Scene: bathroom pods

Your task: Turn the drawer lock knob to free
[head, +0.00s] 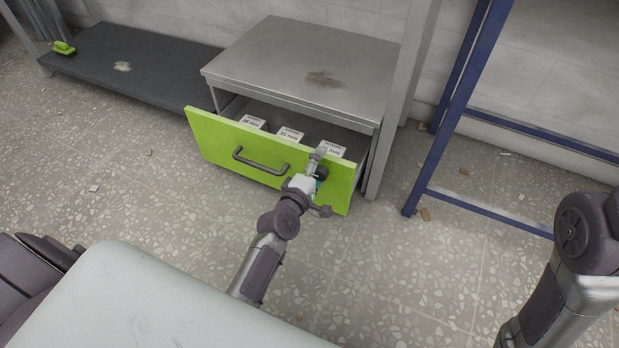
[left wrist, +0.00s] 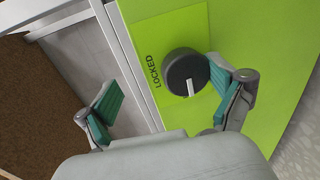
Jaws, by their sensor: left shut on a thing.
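The drawer lock knob (left wrist: 187,72) is a dark round knob with a white pointer mark towards the bottom of the picture. It sits on the green drawer front (head: 225,142), beside the word LOCKED. My left gripper (head: 318,168) is at the right part of the drawer front. In the left wrist view its teal-padded fingers lie on either side of the knob. The right finger is against or very near the knob; the left one looks apart from it, past the panel's edge. My right gripper is out of view.
The drawer stands partly open under a grey metal cabinet (head: 290,60), with several white labelled boxes (head: 290,134) inside. A dark low bench (head: 130,75) with a green item (head: 62,48) is at left. A blue frame (head: 445,140) stands at right. The floor between is mostly clear.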

